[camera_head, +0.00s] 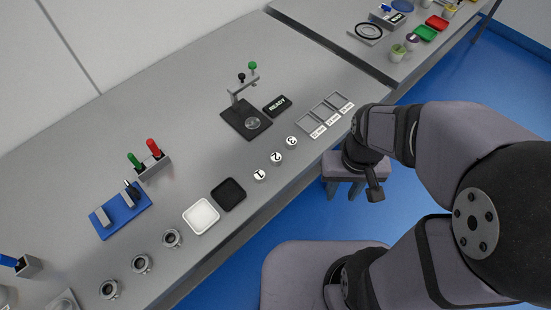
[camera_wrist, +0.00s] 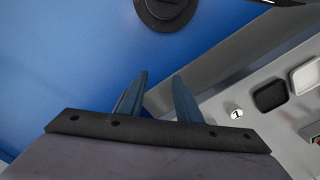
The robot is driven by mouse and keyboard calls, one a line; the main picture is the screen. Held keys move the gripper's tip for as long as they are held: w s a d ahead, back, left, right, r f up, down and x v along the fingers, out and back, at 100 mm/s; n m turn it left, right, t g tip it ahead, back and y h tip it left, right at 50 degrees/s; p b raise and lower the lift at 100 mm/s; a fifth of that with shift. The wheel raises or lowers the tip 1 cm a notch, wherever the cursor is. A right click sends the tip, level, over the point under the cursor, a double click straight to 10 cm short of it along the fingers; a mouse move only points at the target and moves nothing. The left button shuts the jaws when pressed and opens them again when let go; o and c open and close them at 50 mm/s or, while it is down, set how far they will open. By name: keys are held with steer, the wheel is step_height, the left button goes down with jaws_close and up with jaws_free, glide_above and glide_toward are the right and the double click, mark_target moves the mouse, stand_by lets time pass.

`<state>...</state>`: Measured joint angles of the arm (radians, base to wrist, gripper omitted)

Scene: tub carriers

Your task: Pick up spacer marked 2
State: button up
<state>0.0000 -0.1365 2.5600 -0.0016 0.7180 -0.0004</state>
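The spacer marked 2 (camera_head: 276,158) is a small round piece with a white top, standing on the grey bench near its front edge. It sits in a slanted row between the spacer marked 1 (camera_head: 260,175) and the spacer marked 3 (camera_head: 291,142). In the wrist view only the spacer marked 1 (camera_wrist: 237,113) shows clearly; the spacer marked 2 is not visible there. My gripper (camera_wrist: 161,76) is open with nothing between its two blue fingers. It is off the bench's front side, over the blue floor, to the right of the spacers in the head view.
A black tray (camera_head: 229,194) and a white tray (camera_head: 202,216) lie left of the spacers. A black stand (camera_head: 246,122), a READY display (camera_head: 277,105) and labelled slots (camera_head: 318,131) are behind and right.

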stand_by(0.4)
steer(key=o, duration=0.4)
